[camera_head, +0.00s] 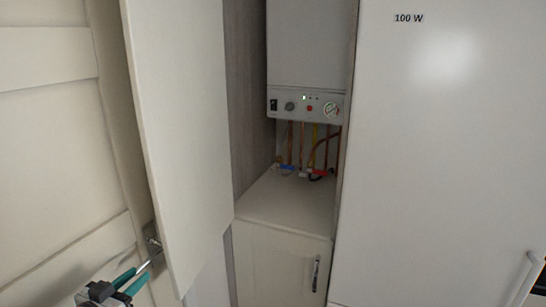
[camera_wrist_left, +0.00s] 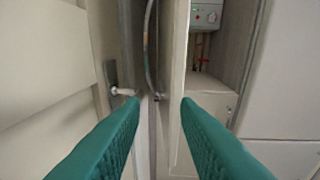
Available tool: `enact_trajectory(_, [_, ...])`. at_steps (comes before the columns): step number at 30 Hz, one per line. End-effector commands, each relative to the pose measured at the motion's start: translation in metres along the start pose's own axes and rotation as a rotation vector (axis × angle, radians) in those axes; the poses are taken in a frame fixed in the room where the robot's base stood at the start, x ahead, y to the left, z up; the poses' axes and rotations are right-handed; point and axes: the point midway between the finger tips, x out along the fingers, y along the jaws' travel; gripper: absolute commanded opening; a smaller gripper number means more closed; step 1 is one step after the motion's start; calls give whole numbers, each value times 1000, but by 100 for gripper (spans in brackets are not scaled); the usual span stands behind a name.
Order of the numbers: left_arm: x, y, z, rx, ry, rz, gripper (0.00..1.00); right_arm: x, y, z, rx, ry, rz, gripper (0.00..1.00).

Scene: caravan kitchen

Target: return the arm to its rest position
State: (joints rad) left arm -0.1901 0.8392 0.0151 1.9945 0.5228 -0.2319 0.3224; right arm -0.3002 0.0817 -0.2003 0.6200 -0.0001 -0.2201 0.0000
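My left gripper (camera_head: 133,276) is at the lower left of the head view, close to the lower edge of an open cabinet door (camera_head: 185,120). Its two green fingers are apart, with nothing between them; they also fill the lower part of the left wrist view (camera_wrist_left: 160,100). A metal handle (camera_head: 152,240) shows just beyond the fingertips in the head view. I cannot tell whether a finger touches it. My right gripper is not in either view.
The open cupboard holds a white boiler (camera_head: 305,65) with pipes below it. A lower cabinet (camera_head: 280,265) with a handle stands beneath. A large white panel (camera_head: 440,160), marked 100 W, fills the right side. Pale panelling (camera_head: 50,120) stands close on the left.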

Motion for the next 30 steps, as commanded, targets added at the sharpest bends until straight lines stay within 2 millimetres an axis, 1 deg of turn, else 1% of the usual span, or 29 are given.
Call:
enact_trajectory(1, [-5, -18, -26, -8, 72, 3, 28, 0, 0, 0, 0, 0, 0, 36])
enact_trajectory(2, [-10, -29, -42, -7, 124, 8, 28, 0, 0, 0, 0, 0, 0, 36])
enact_trajectory(3, [-18, -45, -65, -3, 202, 16, 28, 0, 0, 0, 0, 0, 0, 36])
enact_trajectory(4, [-26, -58, -82, 0, 266, 21, 28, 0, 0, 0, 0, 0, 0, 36])
enact_trajectory(5, [-35, -72, -99, 5, 332, 27, 28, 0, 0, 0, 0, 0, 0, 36])
enact_trajectory(6, [-48, -88, -118, 12, 417, 35, 28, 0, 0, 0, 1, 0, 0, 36])
enact_trajectory(9, [-81, -119, -150, 25, 593, 51, 28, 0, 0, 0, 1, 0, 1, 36])
enact_trajectory(12, [-108, -140, -168, 30, 724, 63, 28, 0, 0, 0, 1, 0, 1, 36])
enact_trajectory(15, [-133, -157, -180, 29, 833, 70, 28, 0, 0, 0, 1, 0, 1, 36])
enact_trajectory(19, [-162, -174, -188, 21, 955, 78, 28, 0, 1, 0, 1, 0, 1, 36])
enact_trajectory(26, [-211, -200, -194, -10, 1148, 86, 28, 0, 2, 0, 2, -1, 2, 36])
enact_trajectory(30, [-199, -198, -226, -4, 1168, 84, 28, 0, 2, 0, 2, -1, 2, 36])
